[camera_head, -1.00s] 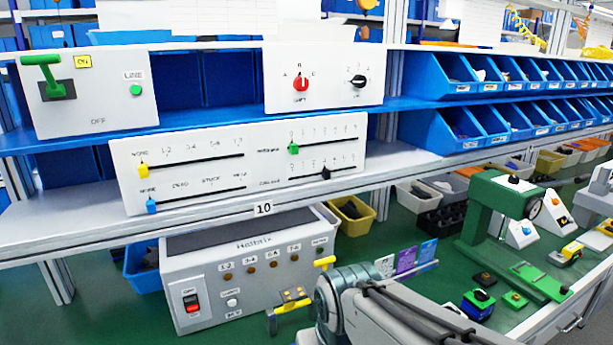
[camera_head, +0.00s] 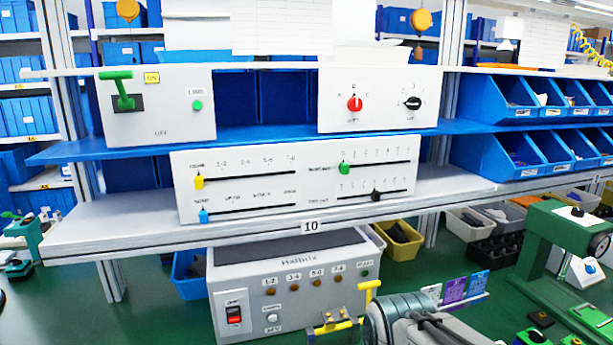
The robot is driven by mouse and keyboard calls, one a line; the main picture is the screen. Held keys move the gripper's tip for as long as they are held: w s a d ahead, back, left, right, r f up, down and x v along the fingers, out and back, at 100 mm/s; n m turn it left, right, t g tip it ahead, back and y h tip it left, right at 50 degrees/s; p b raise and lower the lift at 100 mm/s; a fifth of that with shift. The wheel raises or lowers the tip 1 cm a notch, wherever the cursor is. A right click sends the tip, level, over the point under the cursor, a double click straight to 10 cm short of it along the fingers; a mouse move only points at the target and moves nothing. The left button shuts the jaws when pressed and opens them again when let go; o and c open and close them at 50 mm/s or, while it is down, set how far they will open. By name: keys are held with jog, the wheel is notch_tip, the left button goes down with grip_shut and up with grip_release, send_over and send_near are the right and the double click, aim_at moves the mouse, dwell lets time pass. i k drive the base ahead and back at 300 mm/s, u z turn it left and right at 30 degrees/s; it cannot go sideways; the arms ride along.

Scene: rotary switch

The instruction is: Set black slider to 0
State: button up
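The black slider (camera_head: 376,196) sits near the middle of the lower right slot on the white slider panel (camera_head: 300,216). The 0 end of that slot's scale is at the left, well left of the knob. The digit nearest the knob is too small to read surely. My gripper (camera_head: 352,307) shows at the bottom, below the shelf edge and in front of the grey box. Its two yellow fingers look apart, with nothing visible between them. It is away from the black slider and touches no part of the panel.
On the same panel are a green slider (camera_head: 344,168), a yellow slider (camera_head: 199,182) and a blue slider (camera_head: 203,215). The shelf edge (camera_head: 250,231) juts out below the panel. The grey box (camera_head: 290,290) with a red switch stands below. Blue bins (camera_head: 510,150) are at right.

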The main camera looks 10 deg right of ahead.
aim_at(375, 194)
jog(key=u, duration=1.75)
jog(key=k, duration=0.6)
jog(key=z, duration=1.4)
jog(key=i, duration=0.5)
jog(key=z, duration=0.05)
